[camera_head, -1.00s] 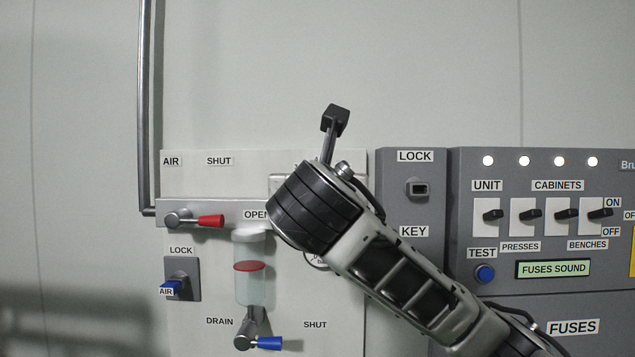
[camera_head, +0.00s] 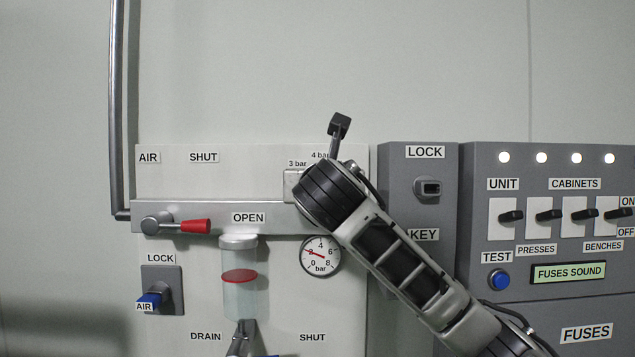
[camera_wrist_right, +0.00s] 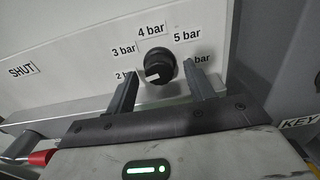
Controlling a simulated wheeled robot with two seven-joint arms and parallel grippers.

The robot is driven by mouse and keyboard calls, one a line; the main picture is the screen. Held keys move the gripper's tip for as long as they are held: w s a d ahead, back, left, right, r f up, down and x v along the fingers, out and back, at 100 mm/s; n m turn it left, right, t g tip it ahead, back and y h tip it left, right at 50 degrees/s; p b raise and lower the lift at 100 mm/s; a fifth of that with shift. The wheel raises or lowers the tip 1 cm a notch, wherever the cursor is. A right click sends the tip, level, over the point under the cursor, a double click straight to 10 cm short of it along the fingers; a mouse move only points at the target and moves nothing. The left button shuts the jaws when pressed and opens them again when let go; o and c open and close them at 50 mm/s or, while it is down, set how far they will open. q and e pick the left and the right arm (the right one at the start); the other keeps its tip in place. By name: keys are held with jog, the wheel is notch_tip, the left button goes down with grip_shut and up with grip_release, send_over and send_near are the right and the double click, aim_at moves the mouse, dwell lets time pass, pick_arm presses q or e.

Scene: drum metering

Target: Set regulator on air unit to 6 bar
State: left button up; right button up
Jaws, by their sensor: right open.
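The regulator knob (camera_wrist_right: 158,66) is black and round with a white mark that points down and left, towards the "2" bar label. Labels for 3 bar, 4 bar and 5 bar arc over it, and one at the right is partly covered by a finger. My right gripper (camera_wrist_right: 161,76) is open, its fingers on either side of the knob; I cannot tell whether they touch it. In the head view my right wrist (camera_head: 332,192) hides the knob. The pressure gauge (camera_head: 320,257) has a red needle near 2. My left gripper is not in view.
The air unit panel (camera_head: 190,270) carries a red-handled valve (camera_head: 195,226) at OPEN, a clear bowl (camera_head: 239,295) and a blue AIR lock (camera_head: 150,299). A grey fuse cabinet (camera_head: 500,325) with several switches stands to the right.

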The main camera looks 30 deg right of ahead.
jog(key=c, duration=1)
jog(key=shift+o, duration=0.2)
